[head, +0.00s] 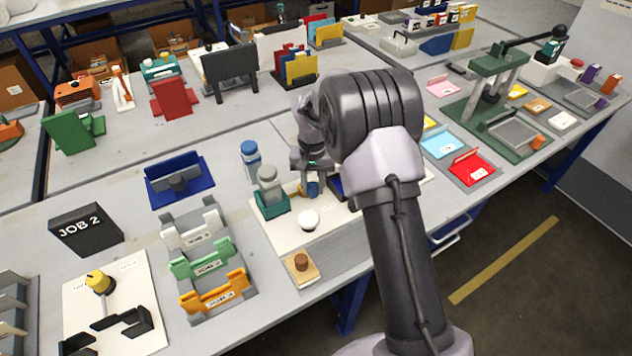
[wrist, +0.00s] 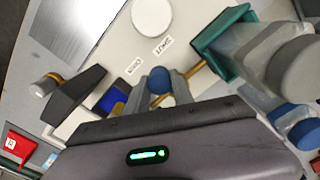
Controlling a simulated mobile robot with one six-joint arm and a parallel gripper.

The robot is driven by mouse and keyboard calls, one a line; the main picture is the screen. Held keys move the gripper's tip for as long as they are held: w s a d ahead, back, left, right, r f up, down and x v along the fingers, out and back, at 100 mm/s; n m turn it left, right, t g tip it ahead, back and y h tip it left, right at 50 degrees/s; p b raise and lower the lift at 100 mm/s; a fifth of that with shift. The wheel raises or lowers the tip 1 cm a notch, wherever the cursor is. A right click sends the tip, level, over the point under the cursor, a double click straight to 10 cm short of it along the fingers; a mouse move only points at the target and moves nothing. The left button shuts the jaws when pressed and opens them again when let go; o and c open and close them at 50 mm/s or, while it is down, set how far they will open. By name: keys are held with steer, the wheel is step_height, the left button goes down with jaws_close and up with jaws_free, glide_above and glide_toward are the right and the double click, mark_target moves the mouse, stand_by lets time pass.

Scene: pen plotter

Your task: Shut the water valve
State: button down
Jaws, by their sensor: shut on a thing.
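My gripper (head: 312,184) reaches down over a cream board on the bench. In the wrist view my gripper (wrist: 160,84) has its two fingers closed on a small blue knob (wrist: 159,78), which looks like the water valve's handle. A brass rod (wrist: 195,75) runs from beside the knob toward a teal holder (wrist: 212,38). In the head view the blue knob (head: 312,189) shows low between the fingers. The valve's body is mostly hidden by the fingers, and I cannot tell how far it is turned. Two small labels on the board are too blurred to read surely.
The teal holder (head: 272,204) carries a grey-capped bottle (head: 269,180) left of my gripper. A white round thing (head: 308,220) lies in front. A blue-capped bottle (head: 251,158) stands behind. A dark block with blue (head: 339,187) is close on the right.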

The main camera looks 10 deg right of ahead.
steer(key=m, duration=0.1)
steer(key=a+m, duration=0.1)
steer(key=m, duration=0.2)
steer(key=shift+s+a+m, duration=0.15)
steer(key=shift+a+m, duration=0.15)
steer(key=shift+a, duration=0.05)
steer(key=shift+w+a+m, duration=0.1)
steer(key=shift+a+m, duration=0.35)
steer(key=shift+m, duration=0.75)
steer(key=shift+w+a+m, duration=0.1)
steer(key=shift+a+m, duration=0.3)
steer(key=shift+m, duration=0.8)
steer(key=c, duration=1.1)
jaws_free()
step_height(320, 180, up, 18)
steer(key=p, duration=0.6)
steer(key=shift+f, duration=0.25)
